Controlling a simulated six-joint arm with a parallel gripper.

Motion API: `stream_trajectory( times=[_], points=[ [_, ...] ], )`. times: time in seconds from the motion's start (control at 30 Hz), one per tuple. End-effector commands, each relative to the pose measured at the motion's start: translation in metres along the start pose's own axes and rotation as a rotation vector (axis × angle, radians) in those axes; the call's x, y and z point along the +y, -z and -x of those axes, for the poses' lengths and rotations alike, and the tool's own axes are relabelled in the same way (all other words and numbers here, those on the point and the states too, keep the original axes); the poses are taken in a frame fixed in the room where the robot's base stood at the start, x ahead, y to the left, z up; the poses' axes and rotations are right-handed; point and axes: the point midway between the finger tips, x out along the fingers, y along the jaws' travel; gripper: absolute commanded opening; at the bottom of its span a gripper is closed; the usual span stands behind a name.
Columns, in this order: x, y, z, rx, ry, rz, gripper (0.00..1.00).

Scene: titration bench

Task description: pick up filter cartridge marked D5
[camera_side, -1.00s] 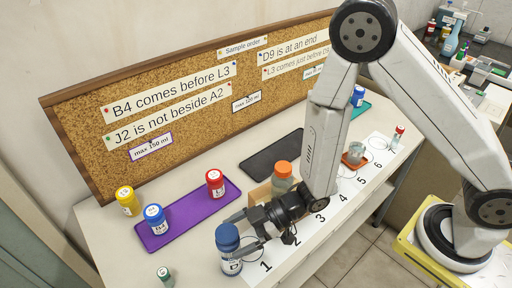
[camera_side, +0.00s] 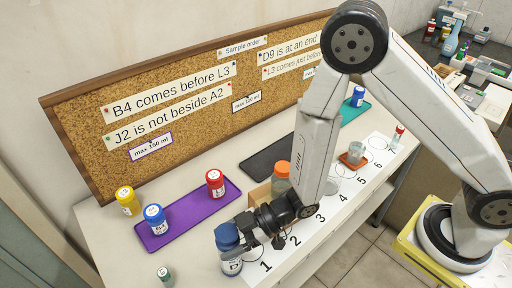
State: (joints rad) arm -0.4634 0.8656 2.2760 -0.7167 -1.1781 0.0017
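I cannot read a D5 mark on any container, so I cannot tell which is the filter cartridge. A dark-blue-capped container (camera_side: 228,236) with a white label stands at the front edge of the bench, left of number 1. My gripper (camera_side: 242,240) is low beside it, on its right, with the fingers reaching to its side. Whether they touch it or are closed on it is unclear. Other containers are a yellow one (camera_side: 127,202), a blue one (camera_side: 155,219) and a red one (camera_side: 215,184).
A purple mat (camera_side: 186,220) holds the blue and red containers. An orange-capped jar (camera_side: 282,172) stands behind my arm, and a small green-capped vial (camera_side: 163,273) at front left. A black mat (camera_side: 262,158) is bare. A numbered strip (camera_side: 345,200) runs along the front edge.

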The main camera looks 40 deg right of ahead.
Motion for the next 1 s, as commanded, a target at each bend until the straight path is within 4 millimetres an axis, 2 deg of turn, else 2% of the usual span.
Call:
stream_trajectory(
  times=[0.03,0.1,0.67,1.0],
  points=[
    [0.000,0.000,0.000,0.000,0.000,0.000,0.21],
    [0.000,0.000,0.000,0.000,0.000,0.000,0.00],
    [0.000,0.004,0.002,0.002,0.000,0.001,0.00],
    [0.000,0.028,0.011,0.004,-0.001,0.002,0.00]
  ],
)
